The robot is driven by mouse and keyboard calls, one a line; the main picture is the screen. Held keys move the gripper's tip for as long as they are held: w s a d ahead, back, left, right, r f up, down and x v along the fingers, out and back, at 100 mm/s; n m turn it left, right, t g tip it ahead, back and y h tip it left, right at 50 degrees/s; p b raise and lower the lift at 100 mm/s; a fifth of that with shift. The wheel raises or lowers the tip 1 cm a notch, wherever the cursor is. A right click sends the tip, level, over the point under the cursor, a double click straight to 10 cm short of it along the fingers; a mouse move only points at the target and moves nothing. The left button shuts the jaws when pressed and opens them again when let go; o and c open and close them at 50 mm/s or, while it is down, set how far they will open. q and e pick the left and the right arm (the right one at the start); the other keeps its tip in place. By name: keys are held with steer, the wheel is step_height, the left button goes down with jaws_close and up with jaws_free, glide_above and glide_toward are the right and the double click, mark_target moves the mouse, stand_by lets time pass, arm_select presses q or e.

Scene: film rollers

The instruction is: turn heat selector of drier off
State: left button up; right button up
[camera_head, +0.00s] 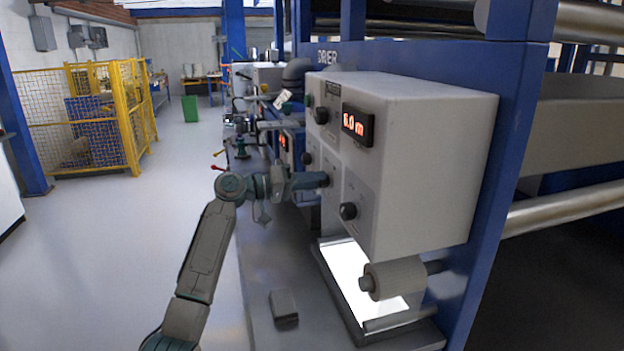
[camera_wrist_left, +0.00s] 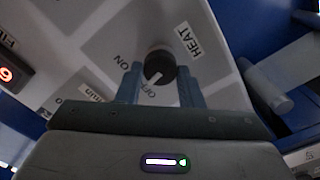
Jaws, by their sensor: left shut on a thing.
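The drier's grey control box (camera_head: 415,150) stands in the head view under a blue beam marked DRIER. The heat selector is a round black knob (camera_wrist_left: 158,62) beside a HEAT label in the left wrist view, with ON and OFF marked around it. Its white pointer line points down-left, at the OFF lettering. My left gripper (camera_wrist_left: 160,84) is shut on the knob, one finger on each side. In the head view my left gripper (camera_head: 308,181) reaches the box's front face from the left and partly hides the selector. My right gripper is not seen.
Other black knobs (camera_head: 348,211) and a red-lit display (camera_head: 357,125) sit on the same box. Below are a lit white panel (camera_head: 352,270) and a roller (camera_head: 397,279). A small grey block (camera_head: 284,306) lies on the ledge. The floor at left is clear up to yellow fencing (camera_head: 128,120).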

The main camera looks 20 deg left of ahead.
arm_select(q)
steer(key=n+p, duration=0.1)
steer(key=n, duration=0.2)
steer(key=shift+n, duration=0.3)
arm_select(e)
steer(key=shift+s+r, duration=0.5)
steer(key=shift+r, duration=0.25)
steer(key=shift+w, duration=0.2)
arm_select(q)
steer(key=o, duration=1)
steer(key=shift+c, duration=0.2)
